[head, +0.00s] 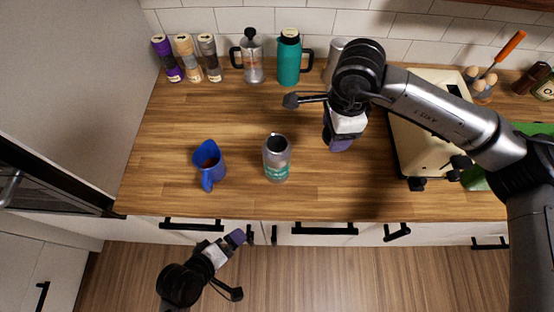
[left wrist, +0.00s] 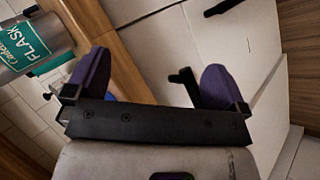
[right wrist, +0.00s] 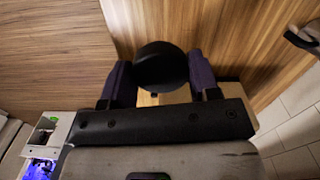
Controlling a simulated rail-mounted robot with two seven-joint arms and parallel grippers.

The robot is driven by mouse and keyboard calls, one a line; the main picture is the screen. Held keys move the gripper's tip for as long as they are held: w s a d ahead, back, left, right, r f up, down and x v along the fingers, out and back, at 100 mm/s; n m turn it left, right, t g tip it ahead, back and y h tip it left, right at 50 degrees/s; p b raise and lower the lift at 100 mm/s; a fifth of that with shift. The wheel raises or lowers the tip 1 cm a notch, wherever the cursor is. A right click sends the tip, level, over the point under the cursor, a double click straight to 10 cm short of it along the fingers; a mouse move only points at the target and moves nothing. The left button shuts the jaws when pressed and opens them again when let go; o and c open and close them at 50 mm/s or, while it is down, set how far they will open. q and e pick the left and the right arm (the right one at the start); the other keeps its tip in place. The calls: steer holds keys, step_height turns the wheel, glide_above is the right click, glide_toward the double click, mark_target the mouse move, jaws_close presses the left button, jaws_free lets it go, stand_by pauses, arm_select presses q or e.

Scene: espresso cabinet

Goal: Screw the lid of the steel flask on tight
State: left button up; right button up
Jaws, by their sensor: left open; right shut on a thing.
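The steel flask (head: 277,165) stands upright on the wooden counter near its front edge, with a dark open mouth. Its body and green label also show at the upper left of the left wrist view (left wrist: 32,40). A round black lid (right wrist: 160,66) sits between the purple fingers of my right gripper, which is shut on it. In the head view my right gripper (head: 340,146) is above the counter to the right of the flask, and the lid is hidden there. My left gripper (head: 240,238) is open and empty, in front of the counter edge, lower left of the flask.
A French press (head: 252,60), a teal jug (head: 289,60) and several spice jars (head: 186,58) line the back wall. A cream appliance (head: 425,135) stands at the right. The counter around the flask is clear.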

steer(key=a+r+m+p, duration=0.25)
steer(key=a+m, duration=0.25)
steer(key=m, duration=0.6)
arm_select(q)
steer(key=w+d+r+n+t+h, duration=0.1)
steer(key=w+d+r+n+t, duration=0.1)
steer(key=n, duration=0.3)
steer(key=w+d+r+n+t+h, duration=0.2)
steer(key=w+r+n, duration=0.2)
steer(key=r+n, duration=0.1)
steer(key=w+d+r+n+t+h+p, duration=0.1)
steer(key=w+d+r+n+t, duration=0.1)
steer(key=n, duration=0.5)
steer(key=shift+w+r+h, duration=0.2)
steer(key=shift+w+r, duration=0.1)
steer(key=shift+r, duration=0.2)
steer(key=shift+w+r+h, duration=0.2)
steer(key=shift+w+r, duration=0.05)
steer(key=shift+r, duration=0.2)
steer(key=n, duration=0.1)
steer(key=w+r+n+t, duration=0.1)
steer(key=n, duration=0.2)
steer(key=shift+w+r+t+p, duration=0.2)
steer(key=shift+r+t+p, duration=0.1)
steer(key=shift+p, duration=0.05)
arm_select(e)
step_height(320, 180, up, 3)
steer(key=m, duration=1.6)
glide_above(278, 146)
steer(key=shift+f, duration=0.15)
